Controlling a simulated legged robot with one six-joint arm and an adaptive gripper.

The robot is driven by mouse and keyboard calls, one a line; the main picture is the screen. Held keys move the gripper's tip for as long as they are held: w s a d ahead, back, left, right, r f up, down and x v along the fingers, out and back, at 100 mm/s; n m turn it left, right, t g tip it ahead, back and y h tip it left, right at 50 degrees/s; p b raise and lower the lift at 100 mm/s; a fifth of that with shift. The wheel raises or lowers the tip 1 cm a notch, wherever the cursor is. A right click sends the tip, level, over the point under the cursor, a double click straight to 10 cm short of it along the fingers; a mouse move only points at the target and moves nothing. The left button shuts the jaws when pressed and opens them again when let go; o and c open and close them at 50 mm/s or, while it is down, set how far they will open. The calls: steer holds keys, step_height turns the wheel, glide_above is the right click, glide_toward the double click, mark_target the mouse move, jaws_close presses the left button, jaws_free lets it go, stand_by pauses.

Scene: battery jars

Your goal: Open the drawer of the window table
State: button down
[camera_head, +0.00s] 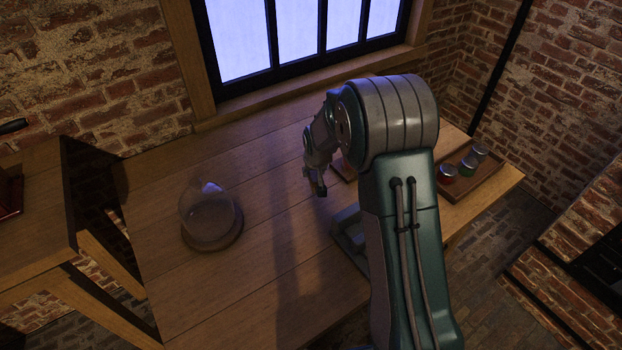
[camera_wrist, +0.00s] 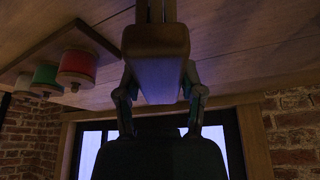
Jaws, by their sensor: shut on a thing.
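The window table (camera_head: 265,180) is a plank-topped wooden table below the window. Its drawer is not seen in either view; the head view shows mainly the tabletop. My gripper (camera_head: 319,188) is over the middle of the table, left of my large arm link. In the wrist view my gripper (camera_wrist: 158,98) has a finger on each side of a brown wooden block (camera_wrist: 155,42) and is shut on it. Dark parallel bars run from the block to the picture's top edge. I cannot tell what the block belongs to.
A glass dome on a round wooden base (camera_head: 212,239) stands on the table's left half. A wooden tray (camera_head: 487,184) with several small coloured jars sits at the right end. Another wooden table (camera_head: 35,215) stands at the left. My arm hides the table's right front.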

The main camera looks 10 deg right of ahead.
steer(key=w+f, duration=0.2)
steer(key=f, duration=0.1)
steer(key=shift+w+a+f, duration=0.1)
steer(key=shift+w+f, duration=0.05)
steer(key=shift+w, duration=0.25)
steer(key=shift+w+f, duration=0.15)
steer(key=shift+f, duration=1.5)
steer(key=shift+f, duration=0.1)
steer(key=shift+c, duration=1)
jaws_free()
